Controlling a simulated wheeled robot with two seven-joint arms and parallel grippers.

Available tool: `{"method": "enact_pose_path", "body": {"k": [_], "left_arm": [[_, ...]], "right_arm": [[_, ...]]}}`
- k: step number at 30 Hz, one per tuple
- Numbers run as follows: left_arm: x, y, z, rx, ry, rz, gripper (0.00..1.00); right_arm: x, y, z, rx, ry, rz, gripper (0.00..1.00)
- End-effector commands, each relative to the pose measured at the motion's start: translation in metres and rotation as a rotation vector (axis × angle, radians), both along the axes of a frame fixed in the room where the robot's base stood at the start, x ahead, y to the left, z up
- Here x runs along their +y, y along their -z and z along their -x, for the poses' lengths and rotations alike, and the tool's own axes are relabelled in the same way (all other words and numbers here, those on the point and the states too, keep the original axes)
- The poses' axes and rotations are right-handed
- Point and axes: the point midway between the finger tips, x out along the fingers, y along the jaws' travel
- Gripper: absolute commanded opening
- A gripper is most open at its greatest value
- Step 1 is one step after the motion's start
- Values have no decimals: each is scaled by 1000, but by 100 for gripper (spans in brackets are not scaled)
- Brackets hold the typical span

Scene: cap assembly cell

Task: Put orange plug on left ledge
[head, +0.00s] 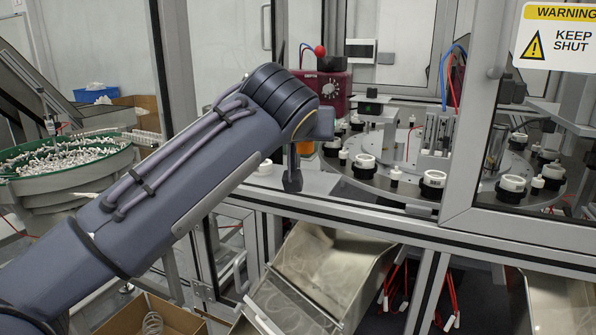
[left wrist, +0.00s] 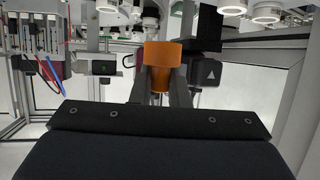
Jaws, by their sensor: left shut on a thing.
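The orange plug (left wrist: 162,54) stands between the two dark fingers of my left gripper (left wrist: 161,82) in the left wrist view. The gripper is shut on it. In the head view my left arm crosses from the lower left, and the gripper (head: 293,172) points down just left of the rotary table, above the pale ledge (head: 312,184) inside the cell opening. A bit of orange (head: 305,147) shows beside the gripper, with the rest hidden by the wrist. I cannot tell whether the plug touches the ledge. My right gripper is not in view.
The round table (head: 385,180) carries several white caps in black holders. A white ring (head: 265,167) lies left of the gripper. A framed door with a warning sign (head: 558,35) stands at right. A metal chute (head: 325,270) slopes below, and a green bowl (head: 65,160) of parts stands left.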

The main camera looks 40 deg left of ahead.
Motion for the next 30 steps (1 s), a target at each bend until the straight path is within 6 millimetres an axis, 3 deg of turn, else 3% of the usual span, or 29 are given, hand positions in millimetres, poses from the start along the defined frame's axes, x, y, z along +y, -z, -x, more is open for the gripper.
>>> {"method": "enact_pose_path", "body": {"k": [3, 6, 12, 17, 24, 30], "left_arm": [[21, 15, -23, 4, -4, 1, 2], [30, 37, -34, 5, -1, 0, 2], [42, 58, -49, 0, 0, 0, 2], [47, 69, -55, 2, 0, -1, 2], [49, 100, -57, 0, 0, -1, 2], [48, 101, -57, -2, 1, -1, 2]], "right_arm": [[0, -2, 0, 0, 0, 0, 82], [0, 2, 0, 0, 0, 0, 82], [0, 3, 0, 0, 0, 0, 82], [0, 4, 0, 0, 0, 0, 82], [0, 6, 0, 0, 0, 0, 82], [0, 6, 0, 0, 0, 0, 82]]}}
